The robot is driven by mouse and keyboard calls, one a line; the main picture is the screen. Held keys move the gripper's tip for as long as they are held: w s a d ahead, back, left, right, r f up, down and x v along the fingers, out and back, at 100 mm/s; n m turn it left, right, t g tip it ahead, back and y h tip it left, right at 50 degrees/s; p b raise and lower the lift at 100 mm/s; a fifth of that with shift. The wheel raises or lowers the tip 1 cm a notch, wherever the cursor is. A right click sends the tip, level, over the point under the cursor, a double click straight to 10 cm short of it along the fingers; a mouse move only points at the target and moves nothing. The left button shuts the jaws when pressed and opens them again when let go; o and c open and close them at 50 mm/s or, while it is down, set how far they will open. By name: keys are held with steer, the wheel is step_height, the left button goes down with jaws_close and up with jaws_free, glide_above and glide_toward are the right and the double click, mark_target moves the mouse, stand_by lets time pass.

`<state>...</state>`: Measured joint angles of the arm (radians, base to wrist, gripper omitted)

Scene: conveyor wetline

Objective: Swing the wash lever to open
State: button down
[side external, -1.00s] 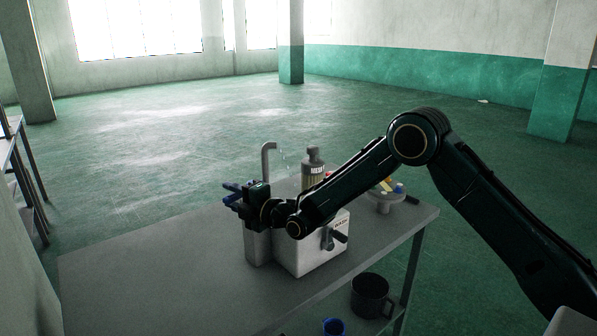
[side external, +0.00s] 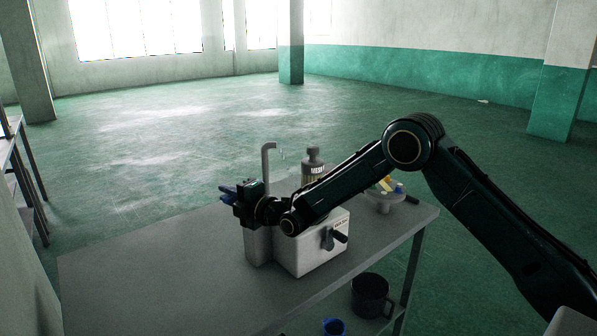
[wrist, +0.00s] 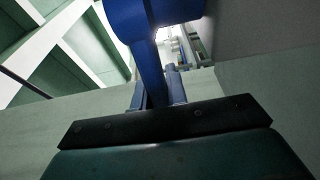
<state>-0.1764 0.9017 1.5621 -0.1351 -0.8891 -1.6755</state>
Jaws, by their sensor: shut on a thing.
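The blue wash lever (side external: 227,191) sticks out to the left of my gripper in the side view. It fills the upper middle of the wrist view, where its blue arm (wrist: 148,52) runs down toward my fingertips. My gripper (side external: 239,203) is shut on the lever above the left end of the white wash unit (side external: 312,252). In the wrist view my gripper (wrist: 160,92) shows its fingers close around the blue part; the exact contact is partly hidden. A grey spout (side external: 265,165) rises behind the gripper, with a few faint drops beside it.
A dish with small coloured items (side external: 384,203) sits at the right of the grey table (side external: 150,262). A dark lever (side external: 340,237) juts from the unit's front. A dark mug (side external: 370,296) and blue cup (side external: 334,327) are below.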

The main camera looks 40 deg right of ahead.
mark_target(235, 199)
steer(key=shift+s+d+n+y, duration=0.1)
steer(key=shift+s+n+y, duration=0.2)
steer(key=shift+n+y, duration=0.35)
steer(key=shift+s+d+n+g+y, duration=0.1)
steer(key=shift+s+n+g+y, duration=0.25)
steer(key=shift+n+g+y, duration=0.4)
steer(key=shift+s+d+n+g+y, duration=0.1)
steer(key=shift+s+n+g+y, duration=0.3)
steer(key=shift+y, duration=0.7)
steer(key=shift+s+d+n+g+y, duration=0.1)
steer(key=shift+s+n+g+y, duration=0.25)
steer(key=shift+n+g+y, duration=0.4)
steer(key=shift+s+d+n+g+y, duration=0.2)
steer(key=shift+s+n+g+y, duration=0.2)
steer(key=shift+n+g+y, duration=0.4)
steer(key=shift+s+d+n+g+y, duration=0.2)
steer(key=shift+s+n+g+y, duration=0.2)
steer(key=shift+g+y, duration=0.35)
steer(key=shift+s+d+n+g+y, duration=0.3)
steer(key=shift+n+g+y, duration=0.25)
steer(key=shift+n+g, duration=0.25)
steer(key=shift+s+d+n+g+y, duration=0.3)
steer(key=shift+n+g+y, duration=0.25)
steer(key=shift+n+g, duration=0.15)
steer(key=shift+s+g, duration=0.1)
steer(key=shift+g, duration=0.25)
steer(key=c, duration=1.4)
jaws_free()
